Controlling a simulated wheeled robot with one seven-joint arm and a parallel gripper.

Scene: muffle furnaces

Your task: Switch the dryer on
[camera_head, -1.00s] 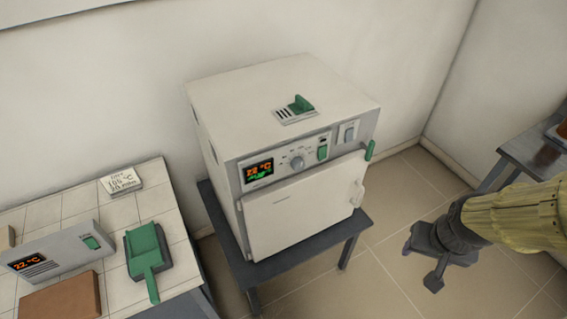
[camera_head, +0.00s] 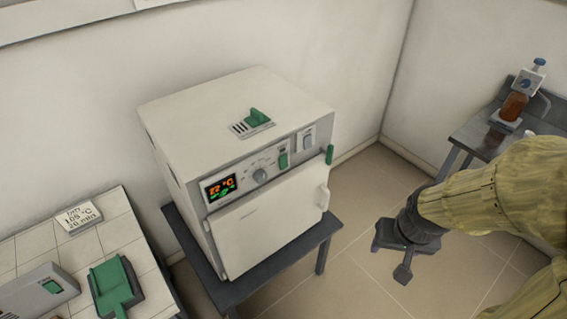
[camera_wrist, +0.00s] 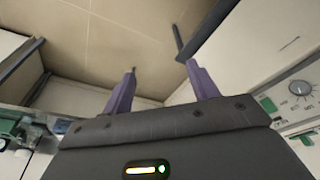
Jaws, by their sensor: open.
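The dryer (camera_head: 230,160) is a white box oven on a dark stand in the middle of the head view. Its front panel has a lit display (camera_head: 220,187) reading 22 °C, a round knob (camera_head: 260,176), a green switch (camera_head: 283,160) and a pale rocker switch (camera_head: 307,139). Its door (camera_head: 265,222) looks shut. My gripper (camera_head: 396,262) is to the right of the dryer, apart from it, over the floor. In the wrist view my gripper (camera_wrist: 160,80) shows two purple fingers spread apart with nothing between them. Part of the dryer's panel and knob (camera_wrist: 300,88) shows at the right there.
A tiled bench (camera_head: 120,238) at the left holds a card (camera_head: 78,217) reading 105 °C and 20 min, a green tray-like item (camera_head: 112,285) and a grey device (camera_head: 40,290). A side table (camera_head: 480,135) at the right holds a brown bottle (camera_head: 514,106). Floor between is clear.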

